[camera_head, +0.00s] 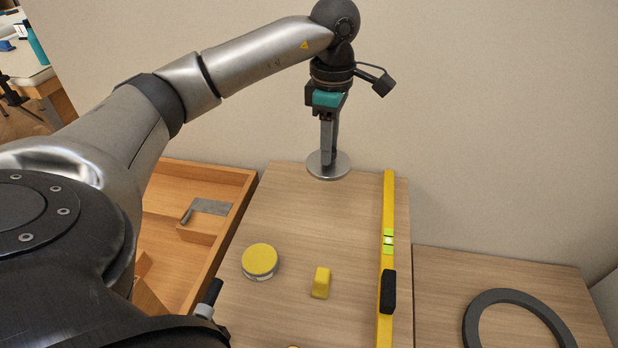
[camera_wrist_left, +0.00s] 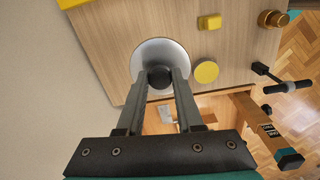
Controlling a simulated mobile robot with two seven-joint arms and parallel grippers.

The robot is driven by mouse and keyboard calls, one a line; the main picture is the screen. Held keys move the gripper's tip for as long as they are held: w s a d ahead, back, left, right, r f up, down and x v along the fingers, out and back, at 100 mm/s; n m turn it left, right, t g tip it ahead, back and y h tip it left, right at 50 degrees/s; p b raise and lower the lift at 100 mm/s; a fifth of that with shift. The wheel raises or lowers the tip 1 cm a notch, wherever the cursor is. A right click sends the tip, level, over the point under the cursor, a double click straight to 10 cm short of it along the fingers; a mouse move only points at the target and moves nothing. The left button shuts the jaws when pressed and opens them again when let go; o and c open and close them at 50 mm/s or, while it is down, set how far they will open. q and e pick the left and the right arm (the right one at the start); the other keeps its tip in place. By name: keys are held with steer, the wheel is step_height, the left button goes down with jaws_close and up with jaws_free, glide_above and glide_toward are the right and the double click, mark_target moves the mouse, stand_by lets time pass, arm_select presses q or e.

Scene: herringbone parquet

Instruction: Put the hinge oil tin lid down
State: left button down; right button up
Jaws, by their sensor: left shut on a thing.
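The lid is a round, silvery disc (camera_head: 328,171) with a dark knob in its middle; it also shows in the left wrist view (camera_wrist_left: 160,48). My left gripper (camera_head: 328,156) is shut on the lid's knob, with its fingers pointing down, and it also shows in the left wrist view (camera_wrist_left: 158,78). The lid is level, at the far edge of the wooden tabletop (camera_head: 300,215). I cannot tell whether it touches the surface. No open tin can be made out for certain. My right gripper is not in view.
A round yellow-topped thing (camera_head: 260,260) and a small yellow block (camera_head: 321,282) stand nearer on the tabletop. A yellow spirit level (camera_head: 388,215) lies along the right side. A wooden drawer (camera_head: 205,172) is at left, a dark ring (camera_head: 470,325) at right.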

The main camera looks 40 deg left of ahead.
arm_select(q)
steer(key=a+f+n, duration=0.1)
steer(key=a+n, duration=0.4)
steer(key=n, duration=0.1)
step_height(320, 180, down, 16)
steer(key=b, duration=0.7)
steer(key=shift+w+r, duration=0.15)
steer(key=shift+r, duration=0.1)
steer(key=shift+d+f+b, duration=0.1)
steer(key=shift+f+b, duration=0.25)
steer(key=shift+f, duration=0.8)
steer(key=shift+f+b, duration=0.45)
steer(key=shift+f, duration=0.65)
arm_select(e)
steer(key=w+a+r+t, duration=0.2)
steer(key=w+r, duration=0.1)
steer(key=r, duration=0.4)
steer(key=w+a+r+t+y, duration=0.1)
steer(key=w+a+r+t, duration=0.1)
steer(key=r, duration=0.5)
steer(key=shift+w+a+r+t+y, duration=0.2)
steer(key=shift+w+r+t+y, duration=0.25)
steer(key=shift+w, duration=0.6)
arm_select(q)
steer(key=shift+f, duration=0.15)
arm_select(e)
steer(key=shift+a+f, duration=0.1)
